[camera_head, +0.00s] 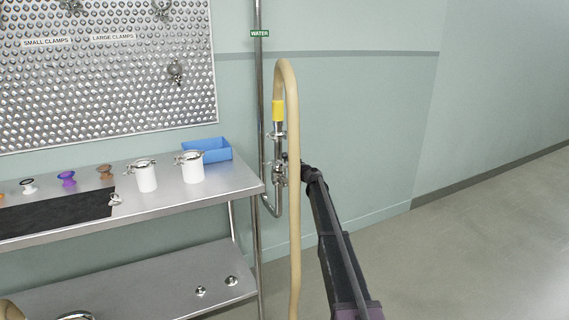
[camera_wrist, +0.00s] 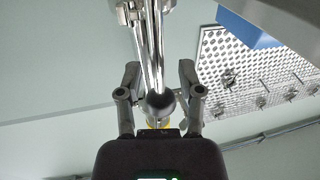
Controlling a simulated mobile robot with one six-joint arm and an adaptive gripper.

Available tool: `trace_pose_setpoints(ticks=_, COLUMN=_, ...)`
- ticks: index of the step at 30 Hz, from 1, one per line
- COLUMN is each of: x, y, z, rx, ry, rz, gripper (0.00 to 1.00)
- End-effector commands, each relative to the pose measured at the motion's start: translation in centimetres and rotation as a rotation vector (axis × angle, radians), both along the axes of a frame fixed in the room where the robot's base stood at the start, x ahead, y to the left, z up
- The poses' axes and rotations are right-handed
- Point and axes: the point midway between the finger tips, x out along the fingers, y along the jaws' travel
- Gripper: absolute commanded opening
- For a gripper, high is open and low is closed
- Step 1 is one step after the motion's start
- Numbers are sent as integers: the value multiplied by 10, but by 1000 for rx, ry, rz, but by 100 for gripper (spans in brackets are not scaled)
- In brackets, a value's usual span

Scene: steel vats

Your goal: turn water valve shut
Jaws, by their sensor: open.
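The water valve (camera_head: 279,172) is on the steel pipe beside the bench in the head view, under a yellow hose fitting (camera_head: 278,111). My gripper (camera_head: 300,174) is at the valve from the right, partly behind the tan hose (camera_head: 294,220). In the wrist view my gripper (camera_wrist: 159,72) is open, with one finger on each side of the steel pipework (camera_wrist: 153,45). A dark round knob (camera_wrist: 160,104), perhaps the end of the valve's handle, shows between the fingers. I cannot tell whether either finger touches it. The handle's angle is not clear.
A steel bench (camera_head: 215,196) stands left of the pipe, with white lidded jars (camera_head: 192,168) and a blue bin (camera_head: 208,150). A perforated board (camera_head: 110,75) hangs above. The tan hose loops close to my gripper. The floor at right is clear.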

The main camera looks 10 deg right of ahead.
Motion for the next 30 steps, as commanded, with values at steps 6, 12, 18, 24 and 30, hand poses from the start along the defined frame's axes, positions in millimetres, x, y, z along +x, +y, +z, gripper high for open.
trace_pose_setpoints(ticks=6, x=0, y=-1, z=0, rx=0, ry=0, rz=-1, gripper=48)
trace_pose_setpoints(ticks=12, x=0, y=-1, z=0, rx=0, ry=0, rz=-1, gripper=4)
trace_pose_setpoints(ticks=18, x=0, y=-1, z=0, rx=0, ry=0, rz=-1, gripper=0)
trace_pose_setpoints(ticks=24, x=1, y=1, z=0, rx=4, ry=1, rz=1, gripper=0)
trace_pose_setpoints(ticks=30, x=1, y=7, z=0, rx=21, ry=6, rz=8, gripper=0)
